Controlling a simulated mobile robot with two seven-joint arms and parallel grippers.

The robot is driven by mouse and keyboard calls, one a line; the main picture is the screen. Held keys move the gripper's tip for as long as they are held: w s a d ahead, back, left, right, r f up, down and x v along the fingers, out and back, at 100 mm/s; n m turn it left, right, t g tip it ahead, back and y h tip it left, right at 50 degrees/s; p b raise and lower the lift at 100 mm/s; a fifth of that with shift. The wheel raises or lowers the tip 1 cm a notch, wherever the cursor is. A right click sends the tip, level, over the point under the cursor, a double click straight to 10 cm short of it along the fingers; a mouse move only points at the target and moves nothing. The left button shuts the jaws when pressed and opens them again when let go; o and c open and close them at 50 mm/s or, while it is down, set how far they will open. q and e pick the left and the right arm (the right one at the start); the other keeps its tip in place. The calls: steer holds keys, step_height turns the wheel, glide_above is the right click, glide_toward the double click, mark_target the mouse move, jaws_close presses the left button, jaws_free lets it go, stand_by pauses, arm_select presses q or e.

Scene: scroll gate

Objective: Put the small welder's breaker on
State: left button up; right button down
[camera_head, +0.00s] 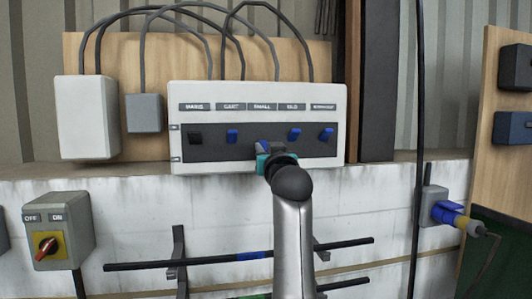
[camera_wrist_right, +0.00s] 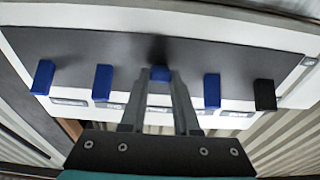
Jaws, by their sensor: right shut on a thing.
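The white breaker panel (camera_head: 258,96) is on the wall shelf, with a row of levers under label plates. The middle label reads SMALL, and its blue breaker lever (camera_head: 263,146) is mostly hidden behind my gripper in the head view. My right gripper (camera_head: 271,149) is at this lever, its arm coming up from below. In the right wrist view, the blue lever (camera_wrist_right: 160,73) sits between the two fingertips (camera_wrist_right: 160,80), which are shut on it. Whether the lever is up or down I cannot tell. My left gripper is not in view.
Beside it are a blue lever (camera_head: 232,136) and a black lever (camera_head: 195,138) on the left, and two blue levers (camera_head: 295,134) on the right. A rotary OFF/ON switch box (camera_head: 60,231) is at lower left. A horizontal black bar (camera_head: 150,265) runs below the panel.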

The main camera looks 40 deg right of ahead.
mark_target(262, 140)
steer(key=r+g+y, duration=0.1)
steer(key=r+g, duration=0.1)
steer(key=shift+s+g, duration=0.1)
steer(key=shift+g, duration=0.3)
steer(key=shift+r+g+y, duration=0.5)
steer(key=shift+g+y, duration=0.4)
steer(key=shift+g, duration=0.2)
steer(key=shift+w+d+r+g+y, duration=0.1)
steer(key=shift+w+r+g+y, duration=0.2)
steer(key=shift+g, duration=0.45)
steer(key=shift+w+d+r+g+y, duration=0.1)
steer(key=shift+r+g+y, duration=0.2)
steer(key=shift+g+y, duration=0.35)
steer(key=shift+w+r+g, duration=0.1)
steer(key=shift+r+g, duration=0.05)
steer(key=shift+g, duration=0.25)
steer(key=shift+w+d+r+g+y, duration=0.15)
steer(key=shift+w+r+g+y, duration=0.1)
steer(key=shift+g+y, duration=0.35)
steer(key=c, duration=0.6)
jaws_free()
steer(key=shift+c, duration=0.2)
steer(key=shift+r, duration=0.1)
